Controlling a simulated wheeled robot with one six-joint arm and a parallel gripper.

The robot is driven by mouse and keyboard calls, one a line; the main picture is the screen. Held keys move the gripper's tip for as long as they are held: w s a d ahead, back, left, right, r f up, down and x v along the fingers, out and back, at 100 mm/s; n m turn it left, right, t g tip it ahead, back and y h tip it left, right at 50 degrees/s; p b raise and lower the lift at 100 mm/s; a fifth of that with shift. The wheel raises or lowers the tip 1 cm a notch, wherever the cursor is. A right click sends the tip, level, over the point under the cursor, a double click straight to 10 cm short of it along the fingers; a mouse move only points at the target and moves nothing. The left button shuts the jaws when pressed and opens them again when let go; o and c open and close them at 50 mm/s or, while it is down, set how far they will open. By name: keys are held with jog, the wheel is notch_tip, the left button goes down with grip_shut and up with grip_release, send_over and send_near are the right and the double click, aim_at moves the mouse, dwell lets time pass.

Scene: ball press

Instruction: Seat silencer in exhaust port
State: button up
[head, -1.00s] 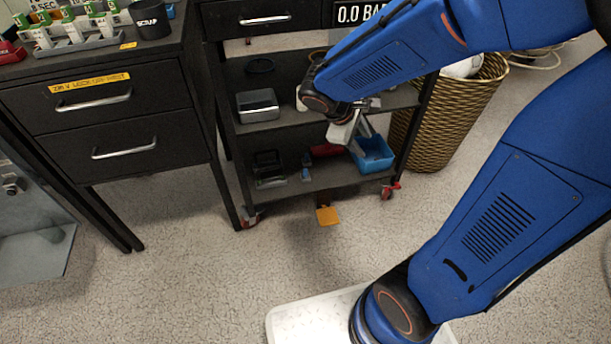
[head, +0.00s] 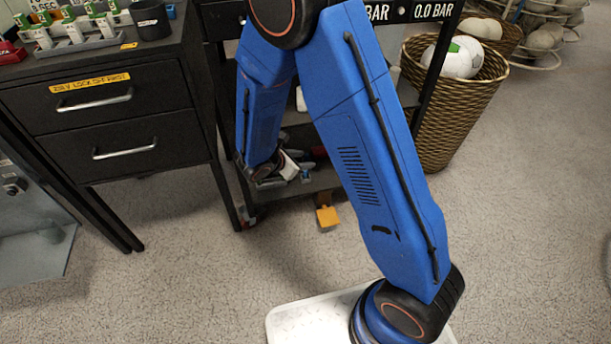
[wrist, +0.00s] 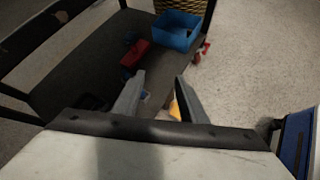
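My gripper (wrist: 160,76) is open in the wrist view, its two grey fingers apart with nothing held between them. It points down over the lower shelf (wrist: 75,65) of the black cart. In the head view my gripper (head: 290,172) is at that shelf, partly behind my arm. A small pale-blue item (wrist: 145,95) lies by the left finger; I cannot tell what it is. I cannot make out the silencer or the exhaust port for certain in either view.
A blue bin (wrist: 176,30) and a red item (wrist: 136,53) are on the lower shelf. An orange piece (head: 327,215) is below the cart. A wicker basket (head: 440,130) stands right of the cart, a black drawer cabinet (head: 110,130) left. Floor in front is clear.

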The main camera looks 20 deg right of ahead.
jog(key=w+a+f+n+t+y, duration=0.1)
jog(key=a+f+n+t, duration=0.1)
jog(key=a+f+n, duration=0.6)
jog(key=m, duration=0.3)
send_near(306, 175)
jog(key=w, duration=0.1)
jog(key=w+d, duration=0.2)
jog(key=w, duration=0.1)
jog(key=shift+d+f, duration=0.2)
jog(key=shift+f, duration=0.15)
jog(key=shift+x, duration=2.75)
jog(key=shift+s+d, duration=0.1)
jog(key=shift+d, duration=0.05)
grip_shut()
